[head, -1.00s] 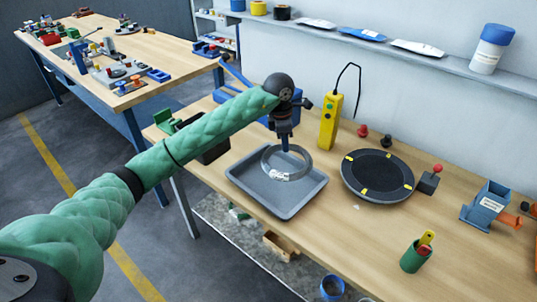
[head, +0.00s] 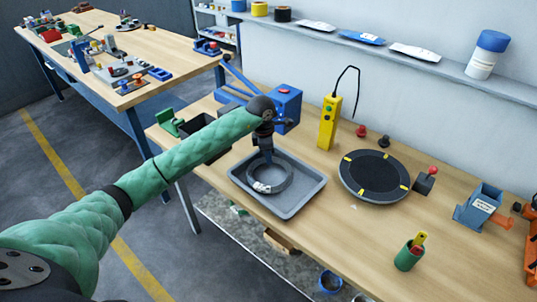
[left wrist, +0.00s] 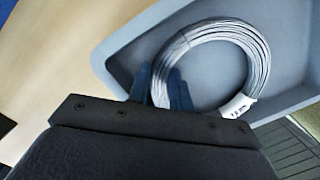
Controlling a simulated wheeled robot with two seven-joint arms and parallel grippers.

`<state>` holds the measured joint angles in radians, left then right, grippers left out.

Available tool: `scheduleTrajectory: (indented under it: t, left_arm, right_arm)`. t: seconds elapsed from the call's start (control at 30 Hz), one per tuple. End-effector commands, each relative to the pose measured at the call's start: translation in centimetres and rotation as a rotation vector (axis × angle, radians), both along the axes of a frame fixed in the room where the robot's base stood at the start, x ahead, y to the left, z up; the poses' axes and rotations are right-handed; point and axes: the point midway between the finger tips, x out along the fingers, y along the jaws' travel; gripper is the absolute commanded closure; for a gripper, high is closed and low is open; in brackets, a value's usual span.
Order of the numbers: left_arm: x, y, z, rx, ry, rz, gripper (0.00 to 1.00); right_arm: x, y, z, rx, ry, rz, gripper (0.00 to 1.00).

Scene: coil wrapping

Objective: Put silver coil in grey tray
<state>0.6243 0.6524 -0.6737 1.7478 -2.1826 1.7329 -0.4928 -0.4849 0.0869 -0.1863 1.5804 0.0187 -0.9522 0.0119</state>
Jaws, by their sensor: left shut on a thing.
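The silver coil (head: 285,184), a wire ring with a white label, is inside the grey tray (head: 303,190), towards its left side. It looks flat and low, but I cannot tell whether it rests on the tray floor. My left gripper (head: 268,160) points down and is shut on the coil's rim. In the left wrist view the fingers (left wrist: 165,88) are at the near left part of the coil (left wrist: 262,60), with the tray (left wrist: 289,60) beneath. The right gripper is not in view.
A round black turntable (head: 374,178) with yellow marks stands right of the tray. A yellow pendant (head: 327,125) and blue machine (head: 288,103) stand behind. A green cup (head: 408,257) is at the front right. The tray's right part is empty.

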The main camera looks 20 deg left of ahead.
Motion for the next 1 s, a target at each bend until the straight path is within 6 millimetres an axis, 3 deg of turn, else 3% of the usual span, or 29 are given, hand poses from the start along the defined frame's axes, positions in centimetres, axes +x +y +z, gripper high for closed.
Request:
scheduleTrajectory:
  t: [0.2, 0.53, 0.57, 0.67, 1.0]
  left_arm:
    - [0.05, 0.02, -0.73, -0.001, -0.001, 0.0, 1.0]
    - [0.04, 0.02, -0.9, 0.0, -0.001, 0.0, 1.0]
    - [0.0, 0.02, -0.97, 0.001, -0.001, 0.0, 0.77]
    - [0.0, 0.02, -0.93, 0.001, -0.001, 0.0, 0.57]
    - [0.0, 0.01, -0.83, 0.0, -0.001, 0.0, 0.57]
  right_arm:
    - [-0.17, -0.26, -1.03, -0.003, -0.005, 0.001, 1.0]
    - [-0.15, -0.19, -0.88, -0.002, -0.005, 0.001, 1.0]
    - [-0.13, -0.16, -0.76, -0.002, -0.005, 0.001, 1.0]
    - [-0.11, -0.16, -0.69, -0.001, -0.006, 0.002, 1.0]
    - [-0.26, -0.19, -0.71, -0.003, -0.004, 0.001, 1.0]
